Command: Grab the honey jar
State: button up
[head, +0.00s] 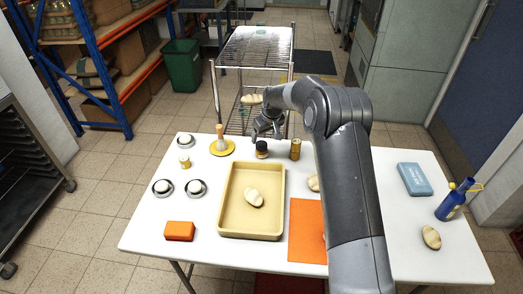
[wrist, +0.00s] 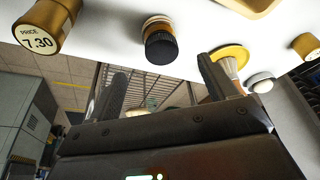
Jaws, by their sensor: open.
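A small jar with a black lid and amber-brown body, which looks like the honey jar (head: 262,149), stands near the table's far edge, behind the tray. In the wrist view the jar (wrist: 159,43) is in front of the gap between my fingers, apart from them. My gripper (head: 264,129) is open and empty, just beyond and above the jar in the head view. Its two dark fingers (wrist: 163,75) are spread in the wrist view.
A beige tray (head: 226,222) holding a roll is in front of the jar. A yellow disc (head: 230,151) with a wooden-handled brush stands to its left. An orange mat (head: 305,240) lies to the right. A wire rack (head: 215,95) stands behind the table.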

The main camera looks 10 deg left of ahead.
aim_at(262, 144)
jog(key=x, duration=0.9)
jog(key=shift+w+a+f, duration=0.15)
jog(key=shift+a+f, duration=0.1)
jog(key=shift+f, duration=0.05)
jog(key=c, duration=1.2)
